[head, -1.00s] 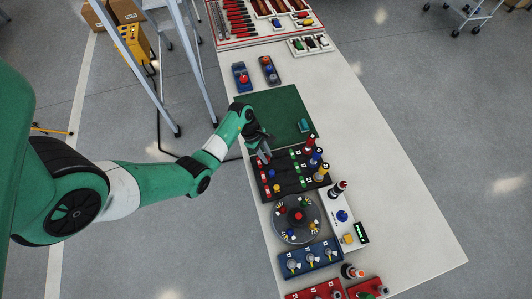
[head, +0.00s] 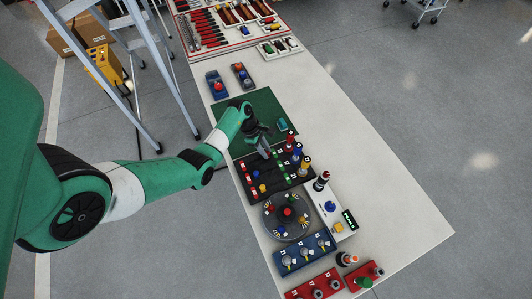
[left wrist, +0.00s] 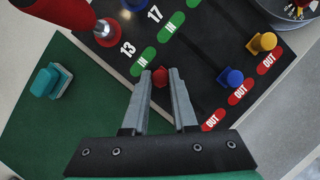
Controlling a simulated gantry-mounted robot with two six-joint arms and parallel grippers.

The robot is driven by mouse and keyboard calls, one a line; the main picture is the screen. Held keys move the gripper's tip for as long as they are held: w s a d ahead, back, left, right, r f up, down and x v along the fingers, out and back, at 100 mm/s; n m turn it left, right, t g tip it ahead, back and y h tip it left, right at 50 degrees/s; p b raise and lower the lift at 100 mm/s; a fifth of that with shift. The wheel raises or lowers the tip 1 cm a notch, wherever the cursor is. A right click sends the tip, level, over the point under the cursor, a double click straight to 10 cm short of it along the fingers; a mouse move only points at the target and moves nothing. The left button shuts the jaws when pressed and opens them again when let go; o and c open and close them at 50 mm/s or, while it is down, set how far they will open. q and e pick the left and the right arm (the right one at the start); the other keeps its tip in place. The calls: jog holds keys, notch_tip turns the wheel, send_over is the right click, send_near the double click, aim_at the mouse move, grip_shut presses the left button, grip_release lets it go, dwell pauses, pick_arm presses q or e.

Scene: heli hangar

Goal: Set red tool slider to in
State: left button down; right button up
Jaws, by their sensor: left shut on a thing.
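The black slider board (head: 270,176) lies on the table in the head view, at the near edge of the green mat. In the left wrist view the red slider knob (left wrist: 160,76) sits between my left gripper's fingertips (left wrist: 160,80), close to the green IN label (left wrist: 142,61) marked 13. My left gripper (head: 265,155) is shut on this knob over the board. The blue slider knob (left wrist: 232,77) and yellow slider knob (left wrist: 263,42) sit near their red OUT labels. The red knob is hidden by the gripper in the head view. My right gripper is not in view.
A red-handled tool (head: 291,138) stands upright by the board's IN side, with blue and yellow ones beside it. A round grey dial plate (head: 287,216) and a blue switch panel (head: 303,252) lie nearer. The table's right side is clear.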

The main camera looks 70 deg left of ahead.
pick_arm(q)
jog(key=c, duration=1.1)
grip_release()
jog(key=shift+w, duration=0.1)
jog(key=o, duration=0.4)
jog(key=shift+w, duration=0.15)
jog(key=p+v, duration=0.4)
jog(key=v, duration=0.7)
jog(key=shift+s+r, duration=0.2)
jog(key=shift+r, duration=0.05)
jog(key=shift+a, duration=0.15)
